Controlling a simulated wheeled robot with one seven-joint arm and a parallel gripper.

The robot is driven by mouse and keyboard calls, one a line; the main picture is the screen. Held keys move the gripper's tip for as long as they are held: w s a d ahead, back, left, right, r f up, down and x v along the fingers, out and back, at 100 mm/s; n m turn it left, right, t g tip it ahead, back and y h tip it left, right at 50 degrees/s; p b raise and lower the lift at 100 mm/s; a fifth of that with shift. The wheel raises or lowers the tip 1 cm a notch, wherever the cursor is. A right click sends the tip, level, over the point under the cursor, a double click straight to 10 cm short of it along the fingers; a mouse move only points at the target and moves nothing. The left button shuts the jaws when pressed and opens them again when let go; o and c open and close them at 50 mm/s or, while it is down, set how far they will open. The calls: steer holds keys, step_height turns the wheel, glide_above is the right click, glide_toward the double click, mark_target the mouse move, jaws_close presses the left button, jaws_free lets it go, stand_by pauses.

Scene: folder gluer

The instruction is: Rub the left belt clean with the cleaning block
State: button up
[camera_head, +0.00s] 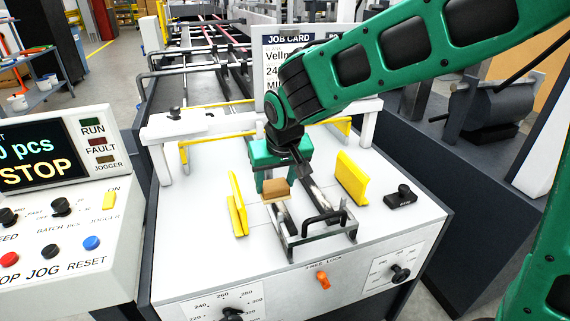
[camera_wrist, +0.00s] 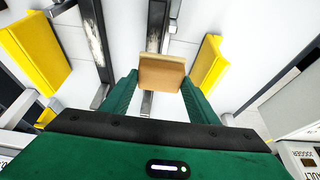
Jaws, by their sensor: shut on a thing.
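My gripper (camera_head: 275,182) is shut on the cleaning block (camera_head: 275,191), a small block with a brown top and a paler tan lower part. In the wrist view the block (camera_wrist: 162,73) sits between the two green fingers. It is over the left belt (camera_head: 286,217), a narrow dark strip on the white deck, and hides part of it. I cannot tell whether it touches the belt. In the wrist view, which is turned round, the left belt (camera_wrist: 157,25) runs behind the block. The right belt (camera_head: 319,194) has pale and dark smears.
Yellow guides stand left (camera_head: 237,203) and right (camera_head: 351,178) of the belts. A black handle (camera_head: 324,219) crosses near the front end. A small black knob piece (camera_head: 400,197) is at the right. A control panel (camera_head: 62,200) stands at the left. A white crossbar is behind my gripper.

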steer(key=shift+r, duration=1.15)
